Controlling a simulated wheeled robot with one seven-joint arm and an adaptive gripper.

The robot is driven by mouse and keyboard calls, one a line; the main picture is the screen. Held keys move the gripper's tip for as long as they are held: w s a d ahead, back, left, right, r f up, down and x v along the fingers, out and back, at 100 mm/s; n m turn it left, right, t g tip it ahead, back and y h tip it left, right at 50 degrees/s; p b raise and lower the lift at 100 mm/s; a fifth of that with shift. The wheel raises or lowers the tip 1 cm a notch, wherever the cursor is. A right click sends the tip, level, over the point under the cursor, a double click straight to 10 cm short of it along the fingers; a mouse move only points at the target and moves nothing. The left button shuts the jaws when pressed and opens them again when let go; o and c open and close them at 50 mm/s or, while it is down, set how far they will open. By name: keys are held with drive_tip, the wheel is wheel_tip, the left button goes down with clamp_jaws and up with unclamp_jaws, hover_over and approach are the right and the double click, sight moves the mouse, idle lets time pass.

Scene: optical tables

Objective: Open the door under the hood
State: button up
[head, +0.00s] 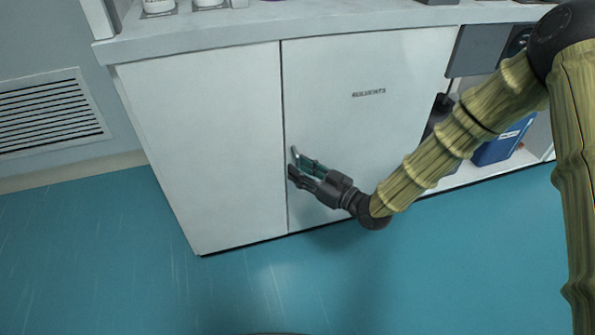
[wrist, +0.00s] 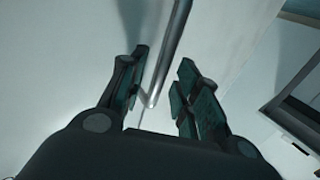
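The cabinet under the counter has two white doors. A metal bar handle (head: 294,152) sits on the right door near the seam. It also shows in the wrist view (wrist: 172,50), passing between the fingertips. My gripper (head: 298,172) is open at the handle, with one finger on each side and gaps visible. Its fingers hide the handle's lower part in the head view.
An open bay with a blue binder (head: 500,145) is right of the door, partly behind my arm. A vent grille (head: 50,112) is on the left wall. Bottles stand on the counter (head: 200,30). The blue floor (head: 230,290) before the cabinet is clear.

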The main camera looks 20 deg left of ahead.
drive_tip(key=shift+w+a, duration=0.3)
drive_tip(key=shift+a, duration=0.35)
drive_tip(key=shift+c, duration=0.2)
clamp_jaws()
drive_tip(key=shift+s+d, duration=0.1)
